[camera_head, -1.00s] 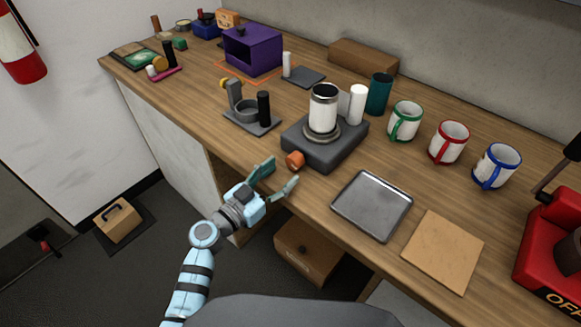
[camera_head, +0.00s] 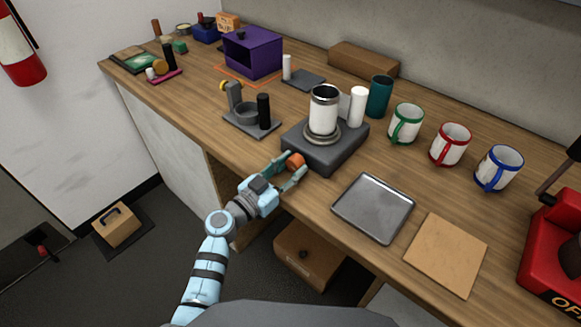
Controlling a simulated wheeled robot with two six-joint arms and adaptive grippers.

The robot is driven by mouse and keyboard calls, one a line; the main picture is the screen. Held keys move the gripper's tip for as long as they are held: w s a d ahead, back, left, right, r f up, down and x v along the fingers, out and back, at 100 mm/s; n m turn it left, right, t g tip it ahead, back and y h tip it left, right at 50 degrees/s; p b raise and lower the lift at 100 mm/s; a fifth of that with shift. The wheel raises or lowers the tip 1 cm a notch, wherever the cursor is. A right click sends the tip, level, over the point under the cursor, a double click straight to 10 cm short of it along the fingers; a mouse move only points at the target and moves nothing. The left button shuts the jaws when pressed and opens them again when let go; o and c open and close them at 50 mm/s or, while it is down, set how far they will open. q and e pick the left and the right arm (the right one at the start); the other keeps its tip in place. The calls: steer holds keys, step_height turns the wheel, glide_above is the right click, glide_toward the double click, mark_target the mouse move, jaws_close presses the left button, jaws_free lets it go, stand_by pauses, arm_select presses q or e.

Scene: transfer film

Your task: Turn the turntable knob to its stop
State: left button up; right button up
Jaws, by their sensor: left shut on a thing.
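The turntable (camera_head: 325,157) is a dark grey block with a round plate, near the front edge of the wooden counter. A white mug with a metal rim (camera_head: 323,112) stands upright on its plate. The orange knob (camera_head: 296,160) sticks out from the turntable's front left side. My left gripper (camera_head: 288,172) has its teal fingers on either side of the knob and is shut on it. The fingers partly hide the knob. My right gripper does not show.
A metal tray (camera_head: 373,207) and a brown board (camera_head: 446,254) lie right of the turntable. Green, red and blue handled mugs (camera_head: 450,145) stand behind them. A grey fixture with a black post (camera_head: 250,118) stands to the left. A red machine (camera_head: 555,250) is at far right.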

arm_select(q)
steer(key=shift+r+m+p, duration=0.2)
steer(key=shift+m+p, duration=0.7)
steer(key=shift+m, duration=0.1)
steer(key=shift+m+p, duration=0.4)
steer(key=shift+m, duration=0.4)
steer(key=shift+f+m, duration=0.2)
steer(key=shift+m, duration=0.8)
steer(key=o, duration=1.2)
steer(key=shift+a, duration=0.1)
steer(key=shift+c, duration=0.2)
